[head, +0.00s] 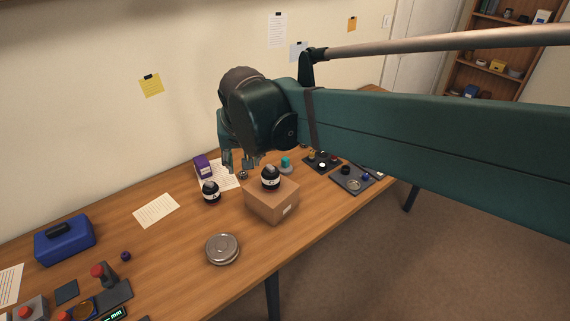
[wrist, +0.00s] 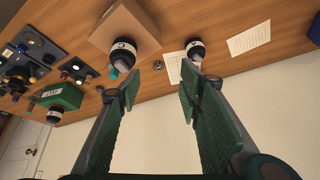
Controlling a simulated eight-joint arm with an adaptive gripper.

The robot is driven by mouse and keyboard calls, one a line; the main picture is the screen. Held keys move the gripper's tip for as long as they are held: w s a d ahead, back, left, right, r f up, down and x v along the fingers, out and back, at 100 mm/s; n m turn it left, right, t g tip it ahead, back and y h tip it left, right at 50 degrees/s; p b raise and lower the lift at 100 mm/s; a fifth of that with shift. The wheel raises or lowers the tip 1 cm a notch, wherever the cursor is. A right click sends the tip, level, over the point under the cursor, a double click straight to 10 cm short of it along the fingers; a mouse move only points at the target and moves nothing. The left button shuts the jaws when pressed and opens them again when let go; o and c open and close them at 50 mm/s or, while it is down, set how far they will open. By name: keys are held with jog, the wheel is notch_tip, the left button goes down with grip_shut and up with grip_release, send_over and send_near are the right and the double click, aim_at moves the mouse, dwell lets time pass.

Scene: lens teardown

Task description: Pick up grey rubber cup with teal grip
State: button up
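The grey rubber cup with teal grip (head: 286,166) stands on the wooden table behind the cardboard box in the head view, its teal grip uppermost. In the wrist view a bit of its teal grip (wrist: 114,73) shows at the left, beyond my left-hand finger; the rest is largely hidden by the black lens on the box. My gripper (head: 238,163) is above the table, to the left of the cup in the head view. In the wrist view its two green-padded fingers (wrist: 159,90) are wide apart with nothing between them.
A cardboard box (head: 272,204) with a black lens (head: 270,178) on top stands in front of the cup. Another black lens (head: 211,193) and a purple box (head: 202,167) stand to the left. Dark part trays (head: 340,180) lie to the right. A green box (wrist: 70,95) shows in the wrist view.

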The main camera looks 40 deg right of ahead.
jog(key=w+d+m+g+h+p, duration=0.2)
jog(key=w+d+m+p, duration=0.3)
jog(key=w+d, duration=0.6)
jog(key=m+g+p, duration=0.2)
jog(key=m+p, duration=0.1)
jog(key=m, duration=0.2)
send_over(285, 159)
jog(key=a, duration=0.3)
notch_tip(285, 159, down, 16)
jog(key=f, duration=0.1)
jog(key=shift+s+d+f, duration=0.15)
jog(key=shift+s+d, duration=0.05)
jog(key=shift+x, duration=1.25)
jog(key=shift+b+x, duration=0.6)
jog(key=shift+x, duration=2)
jog(key=shift+d, duration=0.2)
